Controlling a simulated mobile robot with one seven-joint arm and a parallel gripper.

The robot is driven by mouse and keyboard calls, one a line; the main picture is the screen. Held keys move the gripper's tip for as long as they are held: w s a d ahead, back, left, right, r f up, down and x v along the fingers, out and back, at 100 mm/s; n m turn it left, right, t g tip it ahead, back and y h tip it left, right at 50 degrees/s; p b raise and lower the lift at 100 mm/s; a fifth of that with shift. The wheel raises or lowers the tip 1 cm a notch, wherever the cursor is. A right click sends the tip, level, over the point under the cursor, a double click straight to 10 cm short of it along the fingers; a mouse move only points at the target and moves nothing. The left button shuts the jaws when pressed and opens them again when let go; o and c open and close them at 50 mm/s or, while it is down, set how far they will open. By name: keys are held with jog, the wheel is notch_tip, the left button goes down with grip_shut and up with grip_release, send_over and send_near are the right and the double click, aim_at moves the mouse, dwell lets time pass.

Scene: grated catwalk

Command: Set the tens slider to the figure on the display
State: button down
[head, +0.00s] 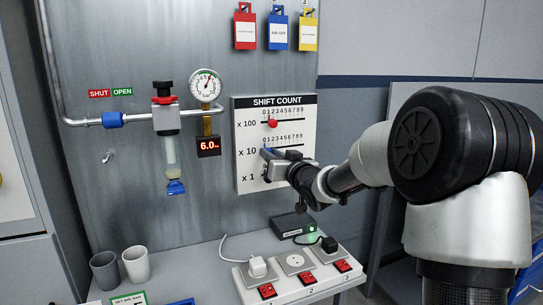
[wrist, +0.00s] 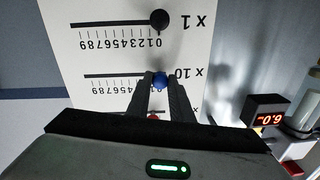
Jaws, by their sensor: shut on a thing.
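The SHIFT COUNT panel (head: 244,115) on the wall has three horizontal sliders marked x 100, x 10 and x 1. My gripper (head: 268,153) is at the middle slider, x 10. In the wrist view, which is upside down, my gripper (wrist: 160,84) is shut on the blue tens knob (wrist: 160,80), by the 0 end of its scale. The red x 100 knob (head: 272,124) is near the low end of its slot. The black x 1 knob (wrist: 159,20) is by 0. The display (head: 208,146) shows 6.0 in red digits, below a round gauge (head: 205,85).
A pipe with a valve (head: 165,117) runs left of the panel. Below are a shelf with two cups (head: 136,263), a socket strip (head: 295,267) with plugs, and a small dark box (head: 292,227). Red, blue and yellow tags (head: 278,32) hang above.

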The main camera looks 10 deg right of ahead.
aim_at(285, 147)
jog(key=d+p, duration=0.1)
jog(key=d, duration=0.1)
jog(key=w+d+p, duration=0.1)
jog(key=d, duration=0.1)
jog(key=d+p, duration=0.1)
jog(key=d, duration=0.1)
jog(key=shift+w+d+r+p, duration=0.15)
jog(key=shift+w+d+p, duration=0.15)
jog(key=shift+w, duration=0.1)
jog(key=shift+d, duration=0.15)
jog(key=c, duration=1.6)
grip_release()
jog(key=shift+o, duration=0.2)
jog(key=p+v, duration=0.1)
jog(key=v, duration=1.6)
jog(key=shift+s+p, duration=0.25)
jog(key=shift+p, duration=0.15)
